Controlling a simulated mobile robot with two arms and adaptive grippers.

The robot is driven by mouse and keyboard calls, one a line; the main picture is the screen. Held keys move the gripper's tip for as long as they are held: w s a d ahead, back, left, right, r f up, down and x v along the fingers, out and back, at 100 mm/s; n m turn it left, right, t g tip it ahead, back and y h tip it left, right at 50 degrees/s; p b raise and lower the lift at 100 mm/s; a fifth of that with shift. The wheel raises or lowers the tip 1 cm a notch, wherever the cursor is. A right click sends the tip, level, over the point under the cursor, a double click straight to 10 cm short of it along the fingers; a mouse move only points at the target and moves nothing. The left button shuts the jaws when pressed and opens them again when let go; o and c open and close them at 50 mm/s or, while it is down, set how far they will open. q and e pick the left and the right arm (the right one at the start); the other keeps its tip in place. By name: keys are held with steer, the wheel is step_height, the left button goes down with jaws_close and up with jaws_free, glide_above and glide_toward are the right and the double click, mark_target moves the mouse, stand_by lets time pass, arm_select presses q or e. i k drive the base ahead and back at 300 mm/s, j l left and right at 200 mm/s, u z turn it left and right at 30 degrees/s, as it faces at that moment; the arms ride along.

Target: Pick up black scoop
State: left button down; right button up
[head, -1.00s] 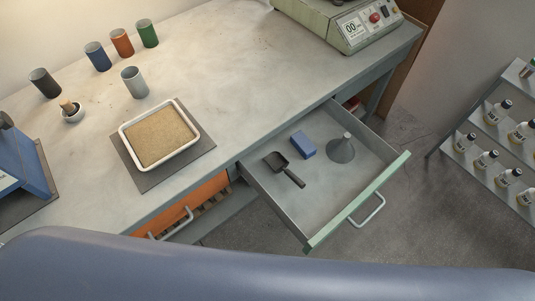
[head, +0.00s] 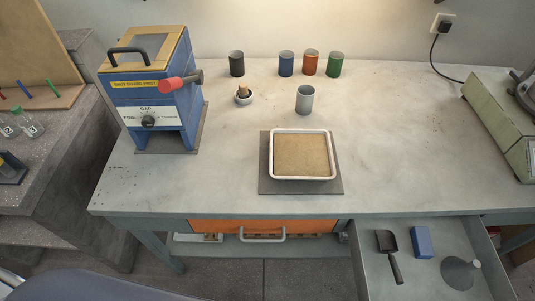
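The black scoop (head: 388,247) lies in the open grey drawer (head: 444,233) at the lower right of the head view. Its handle points toward the bottom of the picture. A blue block (head: 422,242) lies just right of it, apart from it. A grey funnel (head: 459,273) stands on its wide end farther right in the drawer. The drawer's front edge is cut off by the frame. Neither of my grippers shows in the head view.
A tray of tan grains (head: 302,178) sits on a dark mat on the bench (head: 400,165). A blue machine (head: 152,100) stands at left, several cups (head: 286,63) at the back. A closed orange drawer (head: 262,227) is below the bench top. The bench's right middle is clear.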

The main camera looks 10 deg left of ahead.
mark_target(387, 243)
steer(key=z, duration=1.15)
